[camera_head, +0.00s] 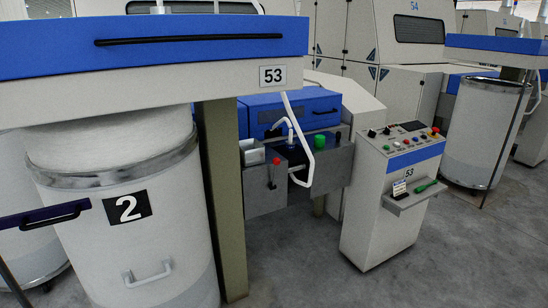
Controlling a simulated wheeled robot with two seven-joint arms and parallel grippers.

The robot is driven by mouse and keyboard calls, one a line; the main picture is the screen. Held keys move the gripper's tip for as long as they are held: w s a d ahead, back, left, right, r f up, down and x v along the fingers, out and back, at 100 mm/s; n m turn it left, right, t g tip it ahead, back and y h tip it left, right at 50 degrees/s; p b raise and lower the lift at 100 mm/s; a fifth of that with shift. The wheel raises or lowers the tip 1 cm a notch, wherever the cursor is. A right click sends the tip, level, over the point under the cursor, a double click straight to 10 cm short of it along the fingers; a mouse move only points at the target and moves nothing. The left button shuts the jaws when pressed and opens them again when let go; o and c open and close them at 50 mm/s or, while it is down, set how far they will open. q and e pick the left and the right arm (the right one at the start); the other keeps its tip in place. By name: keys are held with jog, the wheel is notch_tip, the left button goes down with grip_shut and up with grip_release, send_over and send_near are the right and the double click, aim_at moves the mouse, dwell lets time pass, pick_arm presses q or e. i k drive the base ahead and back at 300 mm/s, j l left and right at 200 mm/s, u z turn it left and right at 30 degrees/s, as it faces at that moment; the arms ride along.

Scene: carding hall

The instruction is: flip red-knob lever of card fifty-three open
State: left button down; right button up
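The red-knob lever (275,161) of card fifty-three is small in the middle of the view. Its red ball sits on a thin stem against the front of a grey metal box (265,197). The stem stands roughly upright; I cannot tell from here whether this is its open or shut position. A green knob (320,142) is to its right, near a white curved bar (307,160). Neither of my grippers shows in the view.
A control console (388,205) marked 53 stands to the right, with a green-handled tool (424,187) on its shelf. A large can (150,245) marked 2 and an olive post (223,200) stand at left. Grey floor (460,260) is clear at front right.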

aim_at(276, 161)
jog(key=i+l, duration=0.15)
jog(key=i, duration=0.45)
jog(key=i+l+z, duration=0.1)
jog(key=i, duration=0.5)
jog(key=i+l, duration=0.2)
jog(key=i, duration=0.45)
